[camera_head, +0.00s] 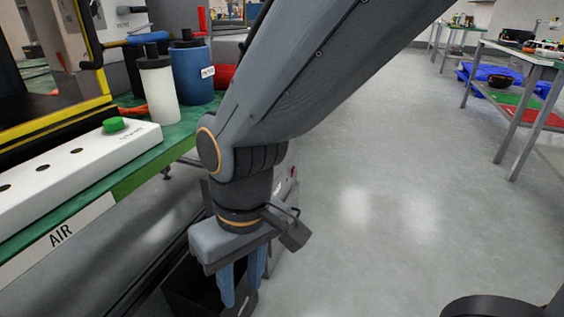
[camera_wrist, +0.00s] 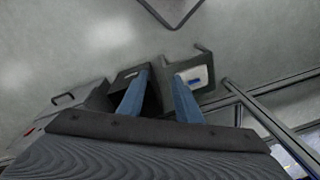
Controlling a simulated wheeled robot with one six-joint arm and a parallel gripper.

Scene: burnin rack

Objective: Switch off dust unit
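A grey box (camera_head: 287,195) with a small red spot stands low behind my wrist in the camera_head view, largely hidden by my arm. It looks like the dust unit, but I cannot read any marking. In the camera_wrist view a grey box (camera_wrist: 72,115) with a dark handle and a red mark lies at the left, apart from my fingers. My gripper (camera_wrist: 160,78) points down, its two blue fingers parted with a gap between them. It also shows in the camera_head view (camera_head: 241,286), low beside the bench. No switch is clear between the fingertips.
A black open bin (camera_head: 185,290) is below my gripper. At the left is a green bench with a white strip (camera_head: 75,170) bearing a green button (camera_head: 114,125), and white (camera_head: 159,90) and blue (camera_head: 192,72) canisters. Dark rails (camera_wrist: 260,115) run at the right of the camera_wrist view. Open floor (camera_head: 380,200) lies right.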

